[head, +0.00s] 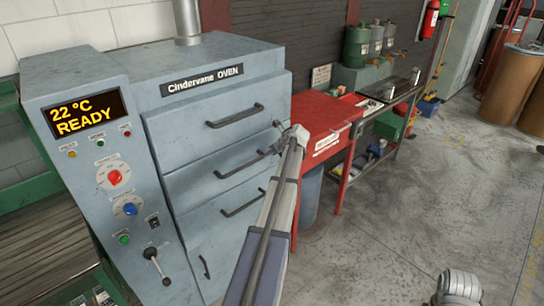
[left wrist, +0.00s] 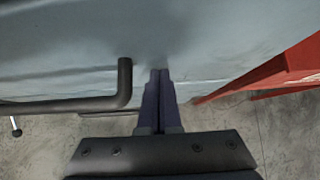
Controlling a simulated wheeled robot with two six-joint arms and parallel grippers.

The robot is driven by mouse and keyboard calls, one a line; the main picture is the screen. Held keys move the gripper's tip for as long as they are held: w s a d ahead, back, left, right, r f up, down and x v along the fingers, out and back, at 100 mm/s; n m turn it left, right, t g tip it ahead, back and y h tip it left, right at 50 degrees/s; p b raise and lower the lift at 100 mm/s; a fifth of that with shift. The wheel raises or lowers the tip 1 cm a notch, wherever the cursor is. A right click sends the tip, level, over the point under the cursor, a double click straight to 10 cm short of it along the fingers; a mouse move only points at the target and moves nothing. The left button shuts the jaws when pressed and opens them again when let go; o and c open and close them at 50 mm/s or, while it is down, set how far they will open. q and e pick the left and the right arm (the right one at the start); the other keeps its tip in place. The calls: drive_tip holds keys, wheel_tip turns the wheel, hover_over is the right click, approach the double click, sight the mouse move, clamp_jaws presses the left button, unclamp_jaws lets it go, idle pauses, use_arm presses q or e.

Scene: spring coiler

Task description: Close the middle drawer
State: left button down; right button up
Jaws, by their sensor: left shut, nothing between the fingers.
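The grey oven (head: 215,85) has several drawers stacked on its front. The middle drawer (head: 190,180) has a dark bar handle (head: 240,159) and sits between the upper and lower drawers. How far it stands out is hard to tell. My left gripper (head: 275,146) is shut and empty at the right end of the middle drawer's front. In the left wrist view, its fingertips (left wrist: 160,72) point at the grey front, just right of a dark handle's bent end (left wrist: 124,82). Contact with the front cannot be made out.
A red bench (head: 320,112) stands right of the oven, close beside my left gripper. The oven's control panel (head: 110,150) with knobs is at the left. The concrete floor (head: 390,220) at the right is mostly clear.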

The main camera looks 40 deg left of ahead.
use_arm(q)
drive_tip(key=shift+w+a+r, duration=0.1)
drive_tip(key=shift+a, duration=0.25)
drive_tip(key=s+d+r+p, duration=0.1)
drive_tip(key=d+r+p, duration=0.5)
drive_tip(key=d, duration=0.5)
drive_tip(key=shift+d+r+p, duration=0.35)
drive_tip(key=shift+r+p, duration=0.05)
drive_tip(key=shift+p, duration=0.2)
drive_tip(key=s+d+f+n+h, duration=0.2)
drive_tip(key=d+n, duration=0.1)
drive_tip(key=d, duration=1.1)
drive_tip(key=s+d+f+n+h, duration=0.2)
drive_tip(key=s+d+n, duration=0.15)
drive_tip(key=d, duration=0.95)
drive_tip(key=s+d+f+n+h, duration=0.1)
drive_tip(key=s+d+n, duration=0.3)
drive_tip(key=s+d, duration=0.4)
drive_tip(key=s+d+f+n+h, duration=0.1)
drive_tip(key=s+d+n, duration=0.3)
drive_tip(key=d, duration=1.2)
drive_tip(key=s+h, duration=0.1)
drive_tip(key=s, duration=0.3)
drive_tip(key=shift+s+g+h, duration=0.3)
drive_tip(key=shift+g+h, duration=0.1)
